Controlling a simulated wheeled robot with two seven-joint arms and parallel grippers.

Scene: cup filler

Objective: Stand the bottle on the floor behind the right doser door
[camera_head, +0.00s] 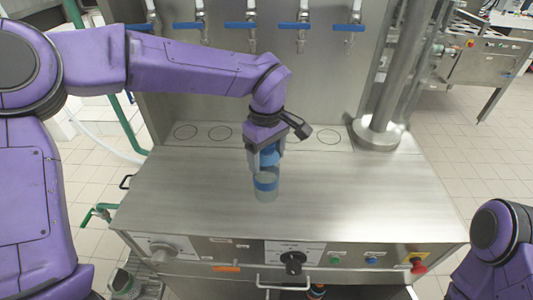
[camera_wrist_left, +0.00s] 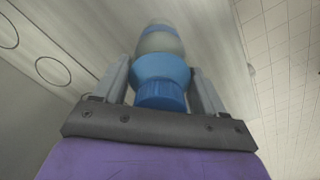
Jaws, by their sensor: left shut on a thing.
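A clear bottle with a blue cap and blue band (camera_head: 265,184) is upright over the middle of the steel worktop in the head view. My left gripper (camera_head: 267,166) comes down from above and is shut on its upper part. In the left wrist view the bottle (camera_wrist_left: 160,68) sits between the two fingers, cap toward the wrist. I cannot tell whether its base touches the worktop. My right gripper is out of view.
The steel worktop (camera_head: 350,195) is largely clear. Several blue-handled taps (camera_head: 294,27) hang at the back above marked circles. A steel column (camera_head: 380,125) stands at the back right. Knobs (camera_head: 293,262) and a red button (camera_head: 417,266) stick out of the front panel.

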